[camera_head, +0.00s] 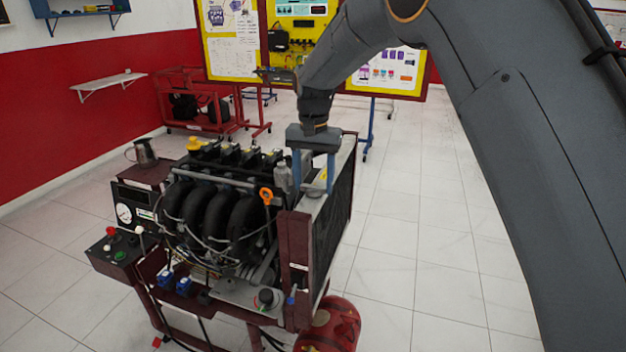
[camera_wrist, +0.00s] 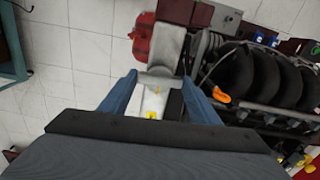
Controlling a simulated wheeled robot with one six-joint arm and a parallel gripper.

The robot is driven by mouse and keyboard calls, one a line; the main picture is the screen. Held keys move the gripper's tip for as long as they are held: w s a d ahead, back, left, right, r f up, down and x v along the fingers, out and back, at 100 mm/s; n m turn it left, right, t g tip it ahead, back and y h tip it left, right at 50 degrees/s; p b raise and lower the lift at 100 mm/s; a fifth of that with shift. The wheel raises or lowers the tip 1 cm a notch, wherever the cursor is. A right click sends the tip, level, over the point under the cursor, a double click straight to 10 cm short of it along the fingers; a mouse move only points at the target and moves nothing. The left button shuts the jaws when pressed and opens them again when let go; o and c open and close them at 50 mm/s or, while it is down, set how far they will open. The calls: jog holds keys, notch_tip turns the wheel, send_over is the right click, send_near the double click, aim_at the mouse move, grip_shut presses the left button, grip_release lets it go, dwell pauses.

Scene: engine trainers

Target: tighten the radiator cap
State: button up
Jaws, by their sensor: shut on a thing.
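The radiator (camera_head: 336,222) stands upright at the right side of the engine stand, with a light grey top tank (camera_head: 314,202). My gripper (camera_head: 313,188) points down at this tank, its two blue-grey fingers on either side of a small piece at the top. In the wrist view my gripper (camera_wrist: 159,80) has its fingertips at the sides of a grey, rounded piece on the tank, which I take to be the radiator cap (camera_wrist: 157,82). The cap's outline is hard to make out. A small yellow mark (camera_wrist: 151,115) shows nearer the palm.
The engine (camera_head: 215,210) with black intake pipes is close on the left, with an orange ring handle (camera_head: 267,196) near my fingers. A metal jug (camera_head: 145,152) stands on the stand's far left. A red canister (camera_head: 330,325) is on the floor below. The tiled floor at right is clear.

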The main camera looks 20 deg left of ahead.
aim_at(314, 186)
jog(key=shift+w+r+m, duration=0.1)
jog(key=shift+r+m, duration=0.05)
jog(key=shift+m, duration=0.35)
jog(key=o, duration=1)
jog(key=shift+o, duration=0.2)
jog(key=shift+r+b, duration=1.15)
jog(key=shift+r, duration=2.7)
